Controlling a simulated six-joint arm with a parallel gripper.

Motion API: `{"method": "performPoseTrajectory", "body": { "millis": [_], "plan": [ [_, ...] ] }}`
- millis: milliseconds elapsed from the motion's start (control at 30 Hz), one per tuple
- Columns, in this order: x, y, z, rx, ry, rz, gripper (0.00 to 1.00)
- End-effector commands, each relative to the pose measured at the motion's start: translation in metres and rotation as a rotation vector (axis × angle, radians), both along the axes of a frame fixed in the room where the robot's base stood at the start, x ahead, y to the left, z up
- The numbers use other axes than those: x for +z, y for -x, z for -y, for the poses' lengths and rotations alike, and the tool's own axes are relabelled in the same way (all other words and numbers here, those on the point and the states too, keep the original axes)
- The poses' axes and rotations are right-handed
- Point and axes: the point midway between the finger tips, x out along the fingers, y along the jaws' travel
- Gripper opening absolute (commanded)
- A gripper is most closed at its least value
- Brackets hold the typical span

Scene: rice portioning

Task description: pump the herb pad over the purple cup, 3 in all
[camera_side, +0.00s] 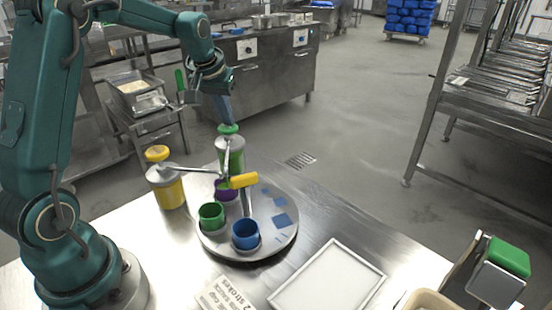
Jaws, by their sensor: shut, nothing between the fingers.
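The herb pad (228,129) appears to be the green cap on top of a clear-and-green dispenser (231,158) behind the turntable. My gripper (227,120) is shut and empty, pointing down at this pad; its tips are at or just above it, and I cannot tell whether they touch. The contents of the purple cup cannot be made out.
A green cup (211,216) and a blue cup (245,235) stand at the turntable's front. A yellow-capped dispenser (168,190) stands to the left. A white tray (328,282), a printed card (225,296) and a green-topped device (508,258) are at the front and right.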

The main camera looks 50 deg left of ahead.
Motion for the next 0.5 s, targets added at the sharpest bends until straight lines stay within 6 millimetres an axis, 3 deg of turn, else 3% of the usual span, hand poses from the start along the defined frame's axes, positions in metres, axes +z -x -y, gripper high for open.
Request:
{"method": "performPoseTrajectory", "body": {
  "millis": [267,500],
  "plan": [
    [-0.002,0.000,0.000,0.000,0.001,-0.004,0.00],
    [0.009,0.000,0.000,0.000,0.000,-0.002,0.00]
  ]
}}
